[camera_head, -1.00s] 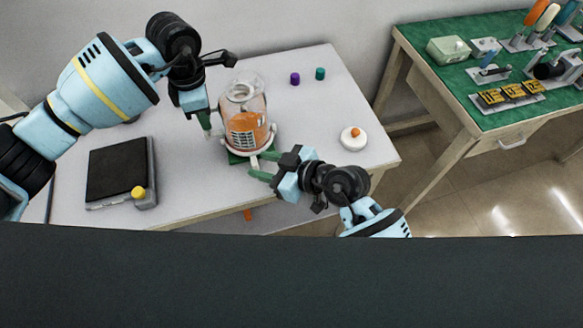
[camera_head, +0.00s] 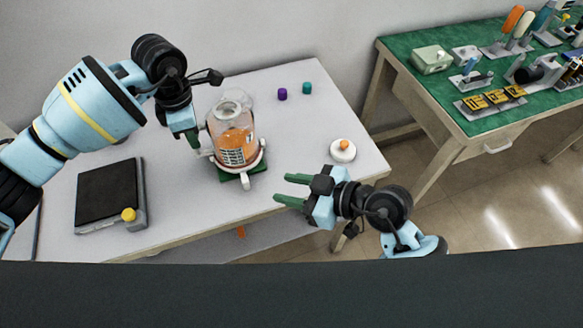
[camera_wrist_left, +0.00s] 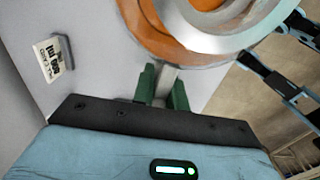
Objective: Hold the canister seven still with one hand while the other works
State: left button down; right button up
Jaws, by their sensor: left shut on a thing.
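The canister (camera_head: 233,138) is a clear vessel with orange contents, a printed label and a pale base ring with short handles. It stands upright on a green pad (camera_head: 256,179) on the table. My left gripper (camera_head: 197,143) is at its left side. In the left wrist view the green fingers (camera_wrist_left: 163,86) are shut on a pale handle of the canister (camera_wrist_left: 205,38). My right gripper (camera_head: 283,189) is open and empty, to the right of the canister and apart from it, near the table's front edge. Which canister is number seven cannot be read.
A dark-topped device with a yellow knob (camera_head: 129,214) lies at the left. A white disc with an orange knob (camera_head: 343,150) is at the right. Purple (camera_head: 282,94) and teal (camera_head: 307,88) caps stand at the back. A green-topped bench (camera_head: 440,90) holds tools.

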pick_arm(q)
jog(key=c, duration=1.3)
grip_release()
notch_tip(320, 180, up, 12)
jog(key=shift+f, duration=0.1)
